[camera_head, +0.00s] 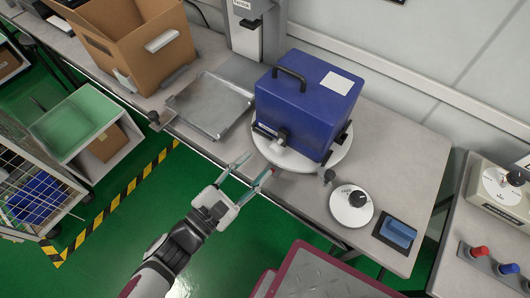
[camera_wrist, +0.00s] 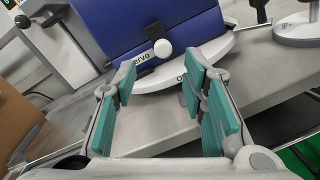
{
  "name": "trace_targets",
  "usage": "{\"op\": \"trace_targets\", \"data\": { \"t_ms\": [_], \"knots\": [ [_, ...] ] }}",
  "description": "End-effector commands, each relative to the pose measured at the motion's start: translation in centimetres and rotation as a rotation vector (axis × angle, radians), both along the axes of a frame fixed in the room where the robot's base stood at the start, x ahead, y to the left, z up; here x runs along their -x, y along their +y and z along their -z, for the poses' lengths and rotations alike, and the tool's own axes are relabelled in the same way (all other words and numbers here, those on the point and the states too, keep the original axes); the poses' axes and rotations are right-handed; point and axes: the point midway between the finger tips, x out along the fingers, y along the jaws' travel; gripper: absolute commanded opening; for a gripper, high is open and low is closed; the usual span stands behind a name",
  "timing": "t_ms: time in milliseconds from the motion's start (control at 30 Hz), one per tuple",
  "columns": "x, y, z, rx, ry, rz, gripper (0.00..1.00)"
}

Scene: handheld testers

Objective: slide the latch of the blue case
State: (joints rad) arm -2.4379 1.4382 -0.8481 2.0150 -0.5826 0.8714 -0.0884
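The blue case (camera_head: 303,107) stands on a round white plate (camera_head: 332,160) on the grey bench, with a black handle on top and a white label. On its near face sits a latch with a dark bar and a rounded knob (camera_head: 282,136); in the wrist view the knob (camera_wrist: 163,48) looks white, beside lettering that ends in "rvo". My gripper (camera_head: 254,169) is open and empty, just off the bench's front edge, short of the case. In the wrist view its teal-padded fingers (camera_wrist: 160,82) are spread apart, with the knob ahead between them.
A white dial disc (camera_head: 351,207) and a blue block on a dark pad (camera_head: 398,232) lie to the right. A small dark knob (camera_head: 329,176) sits near the bench's front edge.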

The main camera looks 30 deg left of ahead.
Motion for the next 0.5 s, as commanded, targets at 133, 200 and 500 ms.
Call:
{"op": "trace_targets", "data": {
  "t_ms": [133, 200, 500],
  "knots": [
    [2.5, 0.5, 0.0, -0.002, 0.003, -0.002, 0.39],
    [3.2, 0.7, 0.0, -0.001, 0.002, -0.001, 0.39],
    [4.3, 0.8, 0.0, 0.0, 0.0, 0.0, 0.39]
  ]
}}
